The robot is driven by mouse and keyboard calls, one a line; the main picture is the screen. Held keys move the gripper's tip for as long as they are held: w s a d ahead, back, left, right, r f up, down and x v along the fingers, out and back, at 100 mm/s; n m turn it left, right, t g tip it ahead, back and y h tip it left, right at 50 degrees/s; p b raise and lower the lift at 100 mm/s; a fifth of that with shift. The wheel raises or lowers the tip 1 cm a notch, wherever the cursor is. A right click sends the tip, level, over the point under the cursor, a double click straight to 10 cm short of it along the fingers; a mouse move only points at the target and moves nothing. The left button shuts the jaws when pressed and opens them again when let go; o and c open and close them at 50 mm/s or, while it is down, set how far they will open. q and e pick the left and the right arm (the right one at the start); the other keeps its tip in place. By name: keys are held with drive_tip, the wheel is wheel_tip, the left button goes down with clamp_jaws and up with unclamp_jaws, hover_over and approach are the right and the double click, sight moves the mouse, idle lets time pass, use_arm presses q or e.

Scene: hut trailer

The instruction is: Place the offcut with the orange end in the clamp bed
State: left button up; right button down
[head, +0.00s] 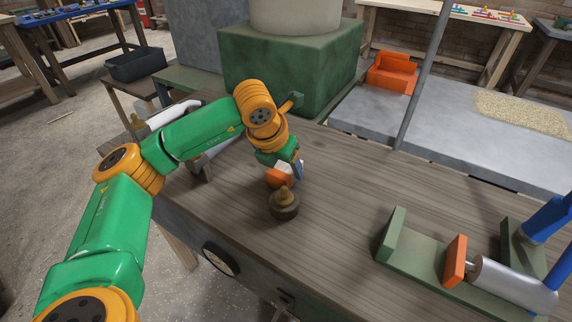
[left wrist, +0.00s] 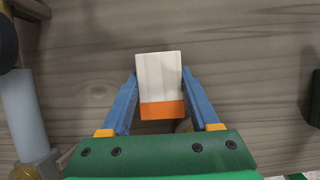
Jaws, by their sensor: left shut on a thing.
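My left gripper (head: 287,168) is shut on the offcut, a pale wood block with an orange end. In the left wrist view the offcut (left wrist: 158,75) sits between the blue fingers of the left gripper (left wrist: 160,98), its orange end facing my gripper's body. In the head view the offcut (head: 279,179) is partly hidden by the gripper, over the bench's left part; I cannot tell whether it touches the bench. The clamp bed (head: 420,262) is a green channel at the right, well apart from the offcut. An orange jaw plate on a grey cylinder stands in it. My right gripper is not in view.
A dark round piece with a brass knob (head: 284,206) stands just in front of the held offcut. A green block (head: 290,65) rises behind the bench. An orange tray (head: 392,72) is farther back. The wooden bench top (head: 350,190) is clear between the knob and the clamp bed.

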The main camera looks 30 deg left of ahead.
use_arm(q)
drive_tip(key=o, duration=1.4)
